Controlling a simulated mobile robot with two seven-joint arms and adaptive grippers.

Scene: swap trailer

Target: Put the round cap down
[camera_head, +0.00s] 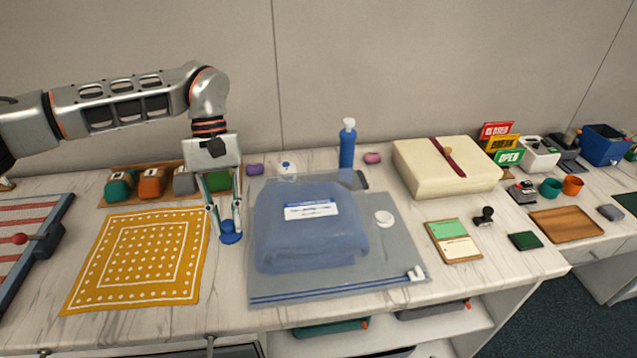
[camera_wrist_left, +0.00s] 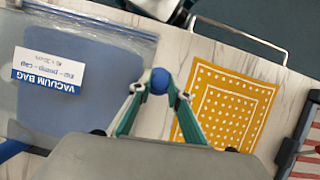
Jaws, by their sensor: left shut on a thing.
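The round cap (camera_head: 231,237) is blue, with a wide round lower part, and it is held between the fingertips of my left gripper (camera_head: 226,212). In the left wrist view the same cap (camera_wrist_left: 159,81) shows as a blue round shape between the green-and-silver fingers. My left gripper is shut on it, pointing down, low over the marble counter between the mustard cloth and the vacuum bag. I cannot tell whether the cap touches the counter. My right gripper does not show.
The clear vacuum bag (camera_head: 400,262) with folded blue cloth lies right of the cap, a white disc (camera_head: 384,217) on it. The dotted mustard cloth (camera_head: 180,232) lies left. A blue bottle (camera_head: 347,150) stands behind. A narrow counter strip between cloth and bag is bare.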

